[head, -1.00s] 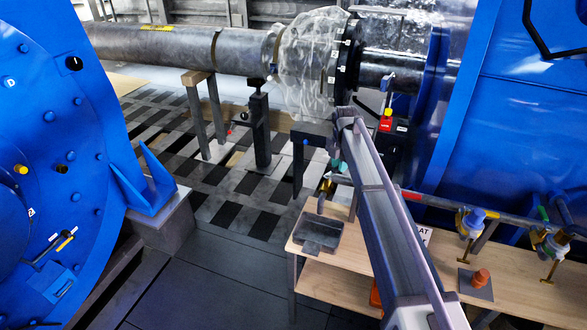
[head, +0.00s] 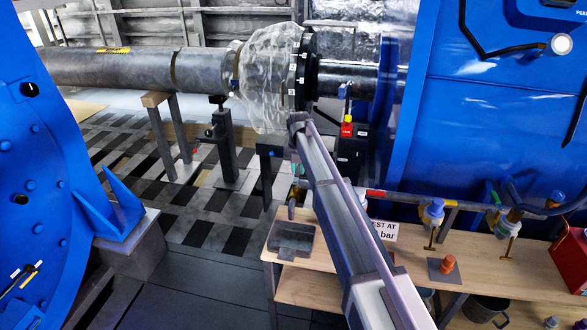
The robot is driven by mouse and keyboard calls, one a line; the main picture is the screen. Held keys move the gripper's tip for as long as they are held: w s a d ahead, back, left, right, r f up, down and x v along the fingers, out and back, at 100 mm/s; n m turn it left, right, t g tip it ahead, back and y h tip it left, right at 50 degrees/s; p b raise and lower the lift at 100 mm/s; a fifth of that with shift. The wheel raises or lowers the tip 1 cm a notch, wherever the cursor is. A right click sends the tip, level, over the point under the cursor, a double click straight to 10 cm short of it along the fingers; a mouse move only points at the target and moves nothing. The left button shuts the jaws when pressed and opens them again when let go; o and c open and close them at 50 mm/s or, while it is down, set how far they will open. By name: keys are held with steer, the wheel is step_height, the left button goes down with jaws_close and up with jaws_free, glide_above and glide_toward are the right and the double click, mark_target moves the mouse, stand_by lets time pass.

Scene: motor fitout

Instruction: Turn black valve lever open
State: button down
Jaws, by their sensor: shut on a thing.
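My arm reaches from the lower right to the pipe flange, where its end bends down. My gripper (head: 295,187) is small and partly hidden below that bend, just above and behind a dark tray. It is shut on a small dark upright piece (head: 292,210); I cannot tell for certain that this is the black valve lever. A thin pipe (head: 375,193) with a red band runs right from behind my arm. It carries a valve with a blue top (head: 434,211) and another brass valve (head: 508,222) with a T-shaped handle below.
The dark tray (head: 291,251) sits at the left end of a wooden bench (head: 400,257). A white sign (head: 384,230) and an orange piece on a grey plate (head: 447,264) are further right. Blue machines stand on both sides.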

mark_target(298, 170)
steer(key=c, duration=1)
jaws_free()
step_height(298, 170, up, 11)
steer(key=p, duration=1)
steer(key=shift+f+p, duration=0.1)
steer(key=shift+p, duration=0.3)
